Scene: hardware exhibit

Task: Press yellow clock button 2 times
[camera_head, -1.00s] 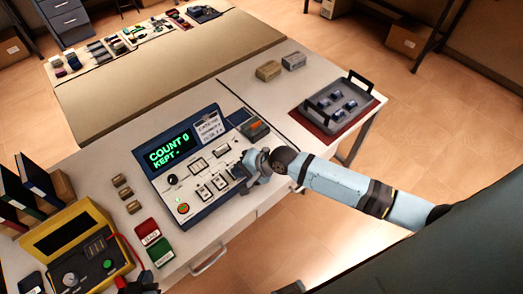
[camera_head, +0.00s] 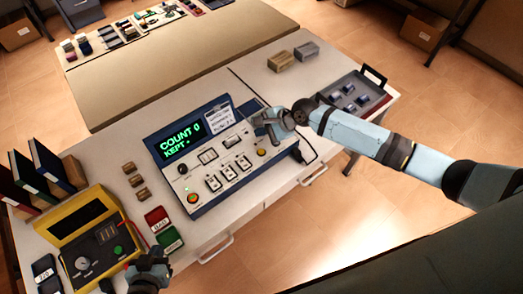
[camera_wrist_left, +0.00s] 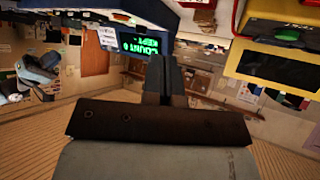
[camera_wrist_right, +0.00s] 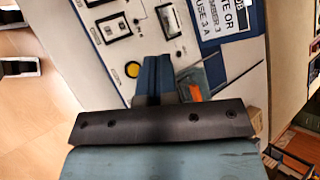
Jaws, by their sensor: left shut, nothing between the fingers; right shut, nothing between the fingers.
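The blue-framed control panel (camera_head: 205,160) stands on the white table, its green screen (camera_head: 180,139) reading "COUNT 0" and "KEPT -". A round yellow button (camera_head: 262,152) sits on its right part; in the right wrist view the yellow button (camera_wrist_right: 132,69) lies just left of the fingertips. My right gripper (camera_head: 262,120) is shut and empty, above the panel's right end, apart from the button in the picture. My left gripper (camera_head: 150,268) is shut and empty at the table's front edge, near the yellow case. The left wrist view shows its shut fingers (camera_wrist_left: 170,75).
A yellow meter case (camera_head: 90,235), red block (camera_head: 157,218) and green block (camera_head: 169,240) lie left of the panel. Several small brown blocks (camera_head: 137,180) sit beside it. A grey tray (camera_head: 350,92) stands at the right. Switches and a red-lit knob (camera_head: 193,198) are on the panel.

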